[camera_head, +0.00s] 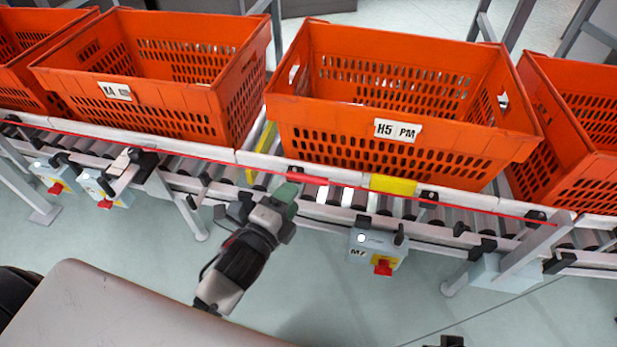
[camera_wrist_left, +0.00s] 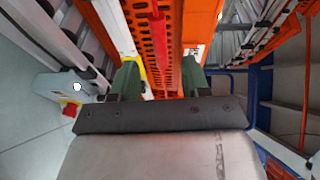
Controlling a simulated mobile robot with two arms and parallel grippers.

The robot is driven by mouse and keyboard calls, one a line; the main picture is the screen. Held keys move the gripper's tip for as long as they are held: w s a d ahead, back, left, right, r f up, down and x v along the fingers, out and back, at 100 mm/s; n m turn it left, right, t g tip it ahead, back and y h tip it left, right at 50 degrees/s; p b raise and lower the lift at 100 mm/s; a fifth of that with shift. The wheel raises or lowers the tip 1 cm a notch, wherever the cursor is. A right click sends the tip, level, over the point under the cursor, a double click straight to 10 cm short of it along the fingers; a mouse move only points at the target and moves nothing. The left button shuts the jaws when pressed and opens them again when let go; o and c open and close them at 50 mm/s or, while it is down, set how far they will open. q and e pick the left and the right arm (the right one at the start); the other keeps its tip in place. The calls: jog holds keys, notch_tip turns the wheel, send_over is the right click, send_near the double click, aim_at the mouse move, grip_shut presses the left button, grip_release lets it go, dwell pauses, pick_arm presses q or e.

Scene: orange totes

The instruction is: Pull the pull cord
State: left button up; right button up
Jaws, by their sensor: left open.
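The pull cord (camera_head: 470,206) is a thin red line running along the near side of the roller conveyor, in front of the totes. My left gripper (camera_head: 286,197) is close to the cord at the middle of the head view, just in front of the conveyor edge. Its two green fingers (camera_wrist_left: 160,78) stand apart in the left wrist view with nothing gripped. A red strip (camera_wrist_left: 159,35), seemingly the cord, runs beyond and between the fingertips there. I cannot tell whether the fingers touch it. My right gripper is not clearly seen.
Several orange totes, including one labelled H5 PM (camera_head: 320,115), stand on the roller conveyor (camera_head: 400,207). A grey box with a red switch (camera_head: 378,250) hangs below the rail, right of my gripper. More switch boxes (camera_head: 105,187) hang at left. The grey floor in front is open.

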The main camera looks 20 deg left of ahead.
aim_at(303, 181)
pick_arm(q)
jog(key=b+x, duration=0.1)
jog(key=x, duration=0.6)
jog(key=shift+w+d+f, duration=0.1)
jog(key=shift+w, duration=0.2)
jog(key=shift+w+d, duration=0.1)
jog(key=shift+w, duration=0.55)
pick_arm(e)
jog(key=shift+w+v, duration=0.15)
jog(key=shift+v, duration=1.05)
jog(key=shift+w+v, duration=0.1)
jog(key=shift+v, duration=1.1)
jog(key=shift+d+r, duration=0.1)
jog(key=shift+d, duration=0.05)
pick_arm(q)
grip_shut()
